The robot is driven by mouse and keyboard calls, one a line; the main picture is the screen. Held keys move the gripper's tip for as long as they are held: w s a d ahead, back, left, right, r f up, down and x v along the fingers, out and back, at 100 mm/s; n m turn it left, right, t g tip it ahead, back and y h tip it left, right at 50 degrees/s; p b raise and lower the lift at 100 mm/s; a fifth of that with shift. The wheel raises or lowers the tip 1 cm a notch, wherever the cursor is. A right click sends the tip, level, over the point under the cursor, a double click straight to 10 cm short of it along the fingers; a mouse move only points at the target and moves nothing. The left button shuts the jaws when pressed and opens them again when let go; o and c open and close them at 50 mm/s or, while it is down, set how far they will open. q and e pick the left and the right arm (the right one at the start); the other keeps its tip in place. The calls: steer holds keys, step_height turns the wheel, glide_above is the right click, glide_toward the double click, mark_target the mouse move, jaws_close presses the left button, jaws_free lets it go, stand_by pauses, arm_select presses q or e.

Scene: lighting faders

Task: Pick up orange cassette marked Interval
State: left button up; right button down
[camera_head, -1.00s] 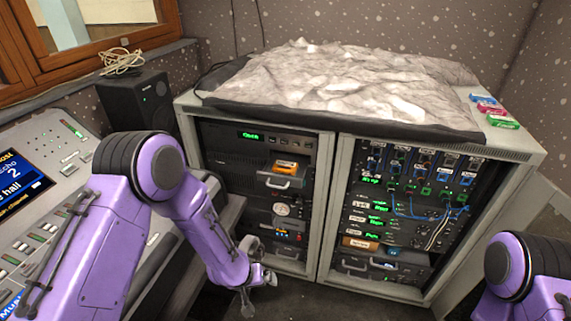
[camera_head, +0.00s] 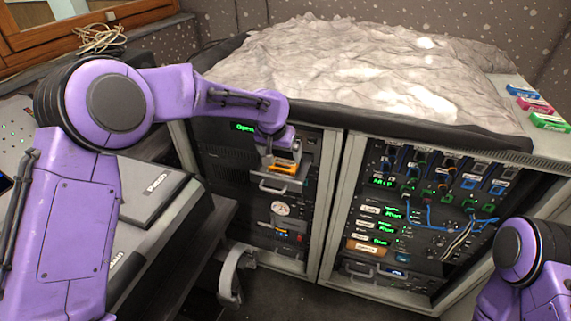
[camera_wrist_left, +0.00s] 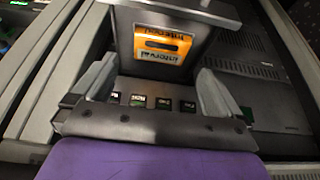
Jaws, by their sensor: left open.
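The orange cassette (camera_head: 284,167) lies in an open drawer or tray (camera_head: 278,187) in the left rack. In the left wrist view the orange cassette (camera_wrist_left: 162,47) shows its dark window and label strips, whose lettering is too small to read surely. My left gripper (camera_head: 284,160) is at the tray, just over the cassette in the head view, hiding part of it. In the left wrist view my left gripper (camera_wrist_left: 155,85) is open, its two fingers spread wide, with the cassette beyond and between them and nothing held. My right arm shows at the lower right, but its gripper is out of view.
The right rack (camera_head: 420,220) has blue cables and lit green displays. Blue, pink and green cassettes (camera_head: 535,105) lie on the cabinet top at the right. A grey crumpled cover (camera_head: 370,75) lies over the cabinet top. A desk console (camera_head: 145,190) stands at left.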

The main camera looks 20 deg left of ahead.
mark_target(283, 167)
arm_select(q)
steer(key=x, duration=0.7)
steer(key=shift+s+a+f+p, duration=0.1)
steer(key=shift+f+p, duration=0.2)
steer(key=c, duration=0.8)
steer(key=shift+o, duration=0.2)
steer(key=shift+r, duration=0.1)
